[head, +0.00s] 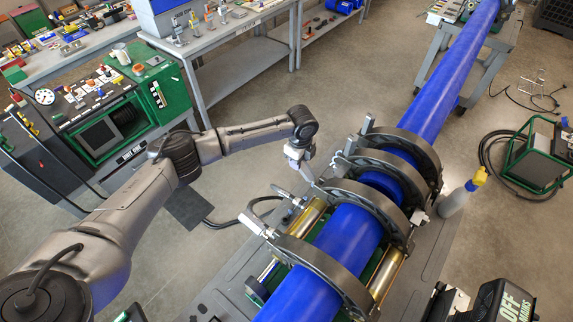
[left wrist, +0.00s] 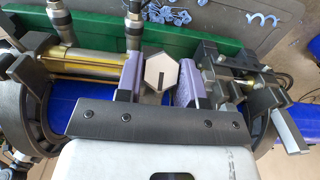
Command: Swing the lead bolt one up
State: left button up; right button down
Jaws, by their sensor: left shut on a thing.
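My left gripper (head: 308,178) reaches in from the left to the near side of the clamp rings. In the left wrist view its two purple fingers (left wrist: 160,82) are shut on a grey hexagonal bolt head, taken as the lead bolt (left wrist: 158,72). The rest of that bolt is hidden below the head and by the gripper. Several dark clamp rings (head: 288,254) stand around the blue pipe (head: 352,238). Other pale bolts show at the ring edges, one at the nearest ring (head: 250,221) and one upright at the far ring (head: 367,124). My right gripper is not in view.
A gold cylinder (head: 388,272) runs along the pipe between rings. A green-framed unit (head: 538,157) sits on the floor, and a green control cabinet (head: 152,96) stands at left. Open floor lies between.

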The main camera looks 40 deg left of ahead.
pick_arm(q)
jog(key=shift+d+r, duration=0.1)
jog(key=shift+d+r+p, duration=0.75)
jog(key=shift+d+p, duration=0.05)
jog(key=shift+p, duration=0.3)
jog(key=shift+w+d, duration=0.1)
jog(key=shift+d, duration=0.1)
jog(key=shift+d+r+p, duration=0.35)
jog(key=shift+d+p, duration=0.2)
jog(key=shift+d, duration=0.1)
jog(key=shift+d+r+p, duration=0.35)
jog(key=shift+d+p, duration=0.2)
jog(key=shift+d, duration=0.15)
